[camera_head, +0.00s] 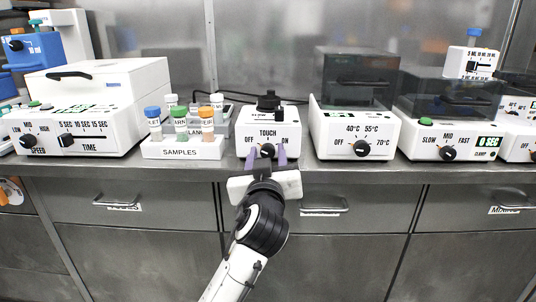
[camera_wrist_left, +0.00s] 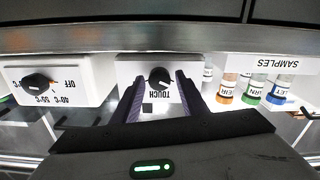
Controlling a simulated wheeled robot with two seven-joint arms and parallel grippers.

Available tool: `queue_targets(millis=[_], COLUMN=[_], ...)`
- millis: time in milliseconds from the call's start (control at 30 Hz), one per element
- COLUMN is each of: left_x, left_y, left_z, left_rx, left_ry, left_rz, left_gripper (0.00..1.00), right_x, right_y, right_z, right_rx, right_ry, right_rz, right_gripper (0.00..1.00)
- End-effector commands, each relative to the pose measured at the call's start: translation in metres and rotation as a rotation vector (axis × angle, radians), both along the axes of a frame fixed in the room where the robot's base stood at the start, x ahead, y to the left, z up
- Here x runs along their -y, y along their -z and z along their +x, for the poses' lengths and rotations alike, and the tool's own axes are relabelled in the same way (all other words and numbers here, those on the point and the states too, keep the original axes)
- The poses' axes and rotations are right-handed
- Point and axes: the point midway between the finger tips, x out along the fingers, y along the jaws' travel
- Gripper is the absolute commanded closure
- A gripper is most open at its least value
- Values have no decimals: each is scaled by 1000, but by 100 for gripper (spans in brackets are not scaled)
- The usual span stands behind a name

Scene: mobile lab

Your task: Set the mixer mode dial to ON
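The mixer (camera_head: 268,119) is a small white box with a black top on the bench, marked OFF, TOUCH and ON. Its black mode dial (camera_head: 267,151) is on the front face, below the word TOUCH. My left gripper (camera_head: 267,157) is in front of the dial, with one purple finger on either side of it. The fingers look apart from the dial, with gaps showing. The wrist view shows the dial (camera_wrist_left: 160,78) upside down between the open fingers (camera_wrist_left: 158,90). I cannot read the dial's pointer surely. My right gripper is in neither view.
A samples rack (camera_head: 182,149) with capped tubes stands just left of the mixer. A heater with a temperature dial (camera_head: 361,148) stands close on its right. The steel bench edge (camera_head: 330,170) and drawers with handles lie below my left gripper.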

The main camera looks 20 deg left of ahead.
Motion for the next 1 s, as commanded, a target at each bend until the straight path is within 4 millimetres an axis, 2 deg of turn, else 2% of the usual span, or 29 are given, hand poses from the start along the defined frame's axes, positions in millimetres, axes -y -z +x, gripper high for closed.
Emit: queue_targets(millis=[33,200,567,633,867,1000], left_x=[0,0,0,0,1,1], left_y=[0,0,-2,-3,-4,-4], left_z=[0,0,0,0,0,0], left_rx=[0,0,-18,-30,-82,-118], left_ry=[0,0,0,0,0,0], left_rz=[0,0,60,96,269,398], left_gripper=[70,96,96,96,96,96], right_x=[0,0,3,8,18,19], right_y=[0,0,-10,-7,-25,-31], right_z=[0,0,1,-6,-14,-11], right_rx=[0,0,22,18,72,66], right_ry=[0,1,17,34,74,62], right_rz=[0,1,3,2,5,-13], right_gripper=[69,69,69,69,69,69])
